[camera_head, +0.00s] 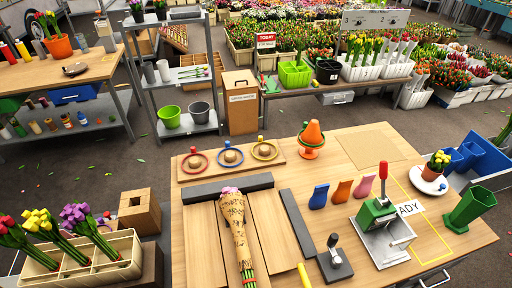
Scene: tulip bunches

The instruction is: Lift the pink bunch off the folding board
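The pink bunch (236,222) lies lengthwise on the folding board (205,245), wrapped in brown speckled paper. Its pink tips (229,190) show at the far end, near a dark bar across the board. Its green stems (247,268) stick out of the paper toward the near edge of the picture, with a pale band around them. The board has light wooden panels on both sides of the bunch and a dark strip (297,222) at the right. Neither of my grippers is in view.
A divided crate (105,262) of tulip bunches stands at left. Right of the board are a small dark lever device (334,262), a green press with red handle (378,215) and a green bin (470,206). A ring rack (230,158) and orange cone (312,136) stand behind.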

